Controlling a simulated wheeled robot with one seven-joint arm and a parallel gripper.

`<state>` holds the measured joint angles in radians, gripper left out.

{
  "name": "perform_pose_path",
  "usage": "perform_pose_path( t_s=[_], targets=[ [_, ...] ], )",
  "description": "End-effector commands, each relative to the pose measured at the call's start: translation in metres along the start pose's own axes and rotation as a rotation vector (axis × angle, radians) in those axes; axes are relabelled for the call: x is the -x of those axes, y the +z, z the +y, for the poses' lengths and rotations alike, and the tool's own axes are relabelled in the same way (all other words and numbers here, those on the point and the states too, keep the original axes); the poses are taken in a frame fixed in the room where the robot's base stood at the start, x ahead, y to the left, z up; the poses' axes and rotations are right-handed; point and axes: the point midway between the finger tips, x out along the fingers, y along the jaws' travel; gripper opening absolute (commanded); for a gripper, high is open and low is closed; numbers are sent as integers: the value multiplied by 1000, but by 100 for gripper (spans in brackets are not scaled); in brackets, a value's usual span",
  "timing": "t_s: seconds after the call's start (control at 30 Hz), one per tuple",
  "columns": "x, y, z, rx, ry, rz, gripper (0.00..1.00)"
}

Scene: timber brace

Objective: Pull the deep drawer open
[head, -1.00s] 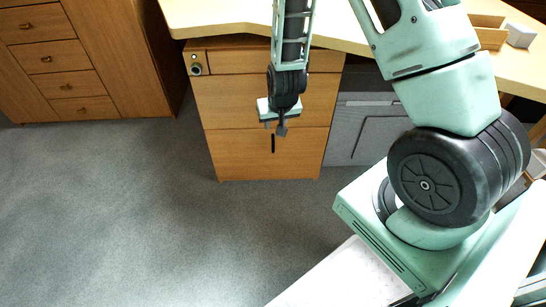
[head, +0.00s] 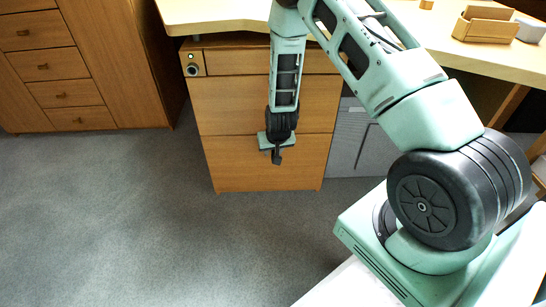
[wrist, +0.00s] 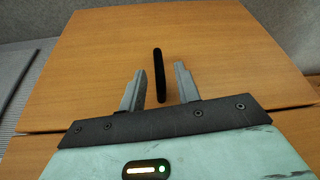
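The deep drawer (head: 235,172) is the bottom wooden front of the cabinet under the desk. It looks closed, flush with the front above. It also fills most of the wrist view (wrist: 235,65). Its black upright bar handle (wrist: 159,75) shows in the wrist view; in the head view my gripper hides it. My gripper (head: 277,157) is in front of the upper part of the drawer. In the wrist view my gripper (wrist: 158,80) is open, one finger on each side of the handle, with gaps on both sides. I cannot tell how far the fingertips reach past the bar.
A middle front (head: 228,105) and a thin top drawer with a round lock (head: 192,70) are above. The desk top (head: 215,14) overhangs them. A grey case (head: 352,140) stands right of the cabinet. A wooden dresser (head: 60,75) is at left. The carpet (head: 150,220) in front is clear.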

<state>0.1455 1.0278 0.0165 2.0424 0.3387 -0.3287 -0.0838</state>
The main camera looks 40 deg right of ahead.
Motion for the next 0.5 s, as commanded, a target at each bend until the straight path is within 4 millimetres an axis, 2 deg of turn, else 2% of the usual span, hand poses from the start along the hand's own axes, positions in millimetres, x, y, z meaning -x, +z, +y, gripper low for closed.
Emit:
perform_pose_path(
  t_s=[0.03,0.2,0.5],
  targets=[
    [-9,1,0,-1,0,-1,33],
    [-20,0,0,0,0,0,33],
    [-21,0,0,0,0,0,33]
  ],
)
